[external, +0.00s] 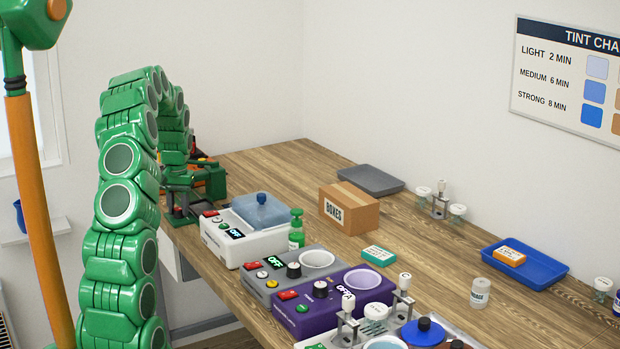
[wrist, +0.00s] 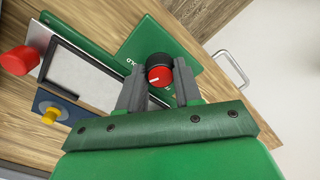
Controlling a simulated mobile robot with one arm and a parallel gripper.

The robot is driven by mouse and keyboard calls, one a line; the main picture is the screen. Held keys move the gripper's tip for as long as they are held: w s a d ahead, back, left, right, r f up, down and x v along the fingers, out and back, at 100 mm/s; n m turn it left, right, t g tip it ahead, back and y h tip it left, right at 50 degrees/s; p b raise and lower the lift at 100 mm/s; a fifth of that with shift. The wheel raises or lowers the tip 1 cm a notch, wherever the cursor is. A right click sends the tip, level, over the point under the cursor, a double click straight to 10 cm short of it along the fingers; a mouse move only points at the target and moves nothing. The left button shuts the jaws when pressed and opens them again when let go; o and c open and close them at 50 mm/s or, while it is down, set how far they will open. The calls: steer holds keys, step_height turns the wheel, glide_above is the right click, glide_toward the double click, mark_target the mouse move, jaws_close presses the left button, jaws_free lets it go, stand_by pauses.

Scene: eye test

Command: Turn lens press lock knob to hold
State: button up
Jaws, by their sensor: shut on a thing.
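The lock knob (wrist: 159,71) shows in the wrist view, with a black side and a red face bearing a short white pointer line. It sits on the green plate (wrist: 146,42) of the lens press, where part of a white label is visible left of the knob. My gripper (wrist: 160,86) is shut on the knob, one grey finger on each side. In the external view the green lens press (external: 181,216) stands at the table's far left end, with my gripper (external: 190,176) over it. There the arm hides much of the press and the knob cannot be made out.
In the wrist view a red knob (wrist: 18,61) and a yellow button (wrist: 51,116) lie left of my gripper. In the external view a white device (external: 243,240) with a blue lid stands nearby on the wooden table (external: 270,165). A cardboard box (external: 349,208) is further right.

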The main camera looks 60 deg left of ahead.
mark_target(180, 209)
steer(key=shift+m, duration=1.5)
steer(key=o, duration=0.8)
steer(key=shift+c, duration=0.2)
steer(key=shift+d+r, duration=0.1)
steer(key=shift+r, duration=3.85)
steer(key=shift+w, duration=0.1)
